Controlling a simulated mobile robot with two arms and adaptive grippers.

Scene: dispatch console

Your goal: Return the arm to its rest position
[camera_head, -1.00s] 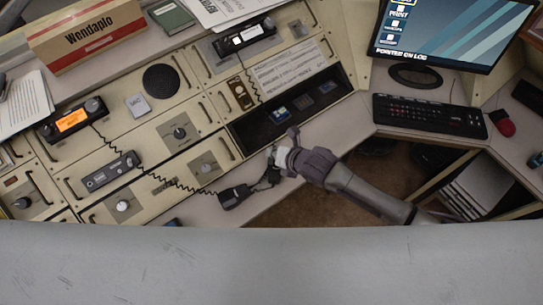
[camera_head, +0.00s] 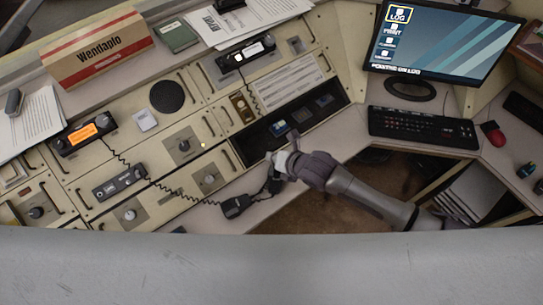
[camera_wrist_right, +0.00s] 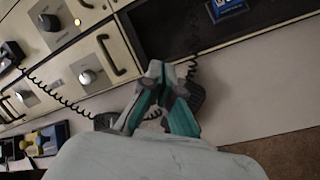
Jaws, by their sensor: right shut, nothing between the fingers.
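My right arm (camera_head: 370,198) reaches in from the lower right in the head view. Its gripper (camera_head: 270,180) is shut and empty, low over the desk's front strip. In the wrist view the gripper (camera_wrist_right: 166,72) has its grey and teal fingers brought together at the tips. A black handset (camera_head: 237,206) on a coiled cord lies on the desk just left of the gripper. In the wrist view a dark ribbed object (camera_wrist_right: 196,96) with a cord shows behind the fingers; whether they touch it I cannot tell. My left gripper is not in view.
The sloped console carries knobs, handles and radio units, one with an orange display (camera_head: 78,133). A coiled cord (camera_head: 160,184) runs across its lower part. The recessed tray (camera_head: 300,120) lies beyond the gripper.

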